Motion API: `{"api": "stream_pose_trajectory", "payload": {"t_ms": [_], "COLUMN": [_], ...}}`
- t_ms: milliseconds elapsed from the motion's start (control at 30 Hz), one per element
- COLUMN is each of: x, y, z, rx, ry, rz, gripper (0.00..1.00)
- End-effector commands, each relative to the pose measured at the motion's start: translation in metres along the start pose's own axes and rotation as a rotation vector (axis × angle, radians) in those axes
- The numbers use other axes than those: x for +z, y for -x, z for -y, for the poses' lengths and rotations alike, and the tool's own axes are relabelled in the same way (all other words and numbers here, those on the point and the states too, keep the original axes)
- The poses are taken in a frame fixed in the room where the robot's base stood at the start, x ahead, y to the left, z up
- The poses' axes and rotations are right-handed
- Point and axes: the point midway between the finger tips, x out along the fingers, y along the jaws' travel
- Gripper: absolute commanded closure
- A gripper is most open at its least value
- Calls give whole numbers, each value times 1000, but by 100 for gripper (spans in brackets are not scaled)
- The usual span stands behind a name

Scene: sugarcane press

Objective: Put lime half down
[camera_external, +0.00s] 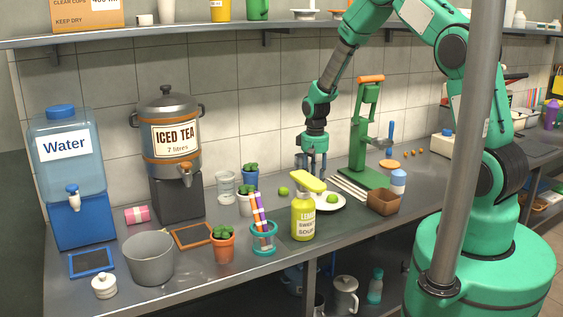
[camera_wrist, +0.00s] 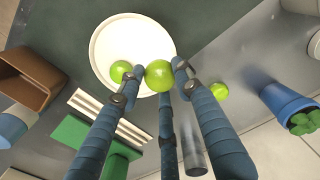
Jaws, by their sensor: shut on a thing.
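My gripper (camera_wrist: 158,76) is shut on a bright green lime half (camera_wrist: 158,76). In the wrist view this lime half overlaps the lower edge of the round white plate (camera_wrist: 112,28); whether it touches the plate cannot be told. Another lime piece (camera_wrist: 121,70) lies on the plate, left of the held one. A third lime piece (camera_wrist: 219,91) lies on the counter to the right, off the plate. In the external view my gripper (camera_external: 312,168) points down behind the yellow bottle (camera_external: 303,218), and the held lime half is not clearly visible. The plate (camera_external: 340,206) shows beside the bottle.
A green press (camera_external: 358,145) stands right of my gripper. A brown box (camera_external: 383,203), a white-and-blue container (camera_external: 398,182) and white straws (camera_external: 348,186) are close to the plate. Potted plants (camera_external: 250,175) and a clear glass (camera_external: 226,186) stand to the left.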

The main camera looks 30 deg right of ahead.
Motion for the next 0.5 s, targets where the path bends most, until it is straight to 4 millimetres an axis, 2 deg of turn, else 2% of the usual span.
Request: {"api": "stream_pose_trajectory", "payload": {"t_ms": [267,500], "x": [1,1], "y": [-4,-29], "z": [0,0], "rx": [0,0], "ry": [0,0], "rz": [1,2], "gripper": [84,84]}}
